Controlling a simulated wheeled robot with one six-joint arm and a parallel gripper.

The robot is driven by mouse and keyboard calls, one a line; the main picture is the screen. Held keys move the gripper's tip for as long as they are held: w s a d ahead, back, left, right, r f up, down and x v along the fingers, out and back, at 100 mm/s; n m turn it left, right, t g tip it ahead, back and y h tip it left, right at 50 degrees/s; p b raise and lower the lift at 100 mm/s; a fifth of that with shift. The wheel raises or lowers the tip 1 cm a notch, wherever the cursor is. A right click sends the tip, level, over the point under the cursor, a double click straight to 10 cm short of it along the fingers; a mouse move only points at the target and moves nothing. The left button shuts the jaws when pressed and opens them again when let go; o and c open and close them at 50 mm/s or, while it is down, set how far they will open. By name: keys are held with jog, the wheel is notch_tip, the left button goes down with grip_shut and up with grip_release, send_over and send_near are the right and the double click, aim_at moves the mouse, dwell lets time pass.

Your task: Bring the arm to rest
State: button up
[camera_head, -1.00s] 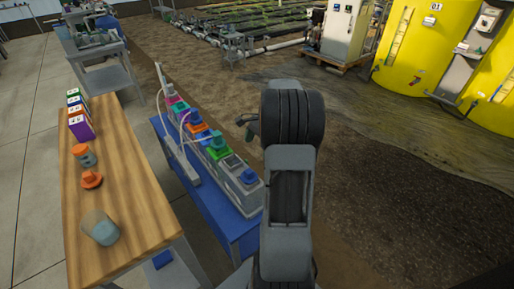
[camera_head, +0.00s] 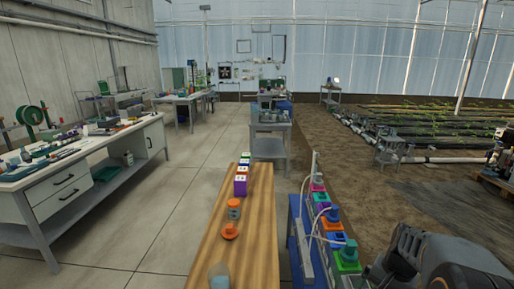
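My arm (camera_head: 432,262) shows at the lower right edge of the head view, cut off by the frame. Only thick dark grey links are visible. My gripper is out of view, so its fingers and anything in them are hidden from me. The visible part of the arm is to the right of the blue bench and does not visibly touch anything.
A wooden bench (camera_head: 262,228) bears numbered boxes (camera_head: 241,186), an orange-capped jar (camera_head: 234,208), an orange part (camera_head: 229,231) and a cloudy cup (camera_head: 219,276). The blue bench (camera_head: 295,234) holds a dosing row (camera_head: 334,238). A white workbench (camera_head: 85,178) stands left; the floor between is clear.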

jog(key=s+a+r+n+t+p, duration=0.1)
jog(key=s+a+r+n+p, duration=0.1)
jog(key=a+r+n, duration=0.1)
jog(key=s+a+r+n+t+h+p, duration=0.1)
jog(key=s+a+r+n+p, duration=0.1)
jog(key=a+r, duration=0.4)
jog(key=s+a+r+n+t+p, duration=0.1)
jog(key=s+a+r+n+p, duration=0.1)
jog(key=a, duration=0.5)
notch_tip(320, 180, up, 3)
jog(key=shift+s+r+n+t+p, duration=0.25)
jog(key=shift+n+p, duration=0.35)
jog(key=shift+n, duration=0.5)
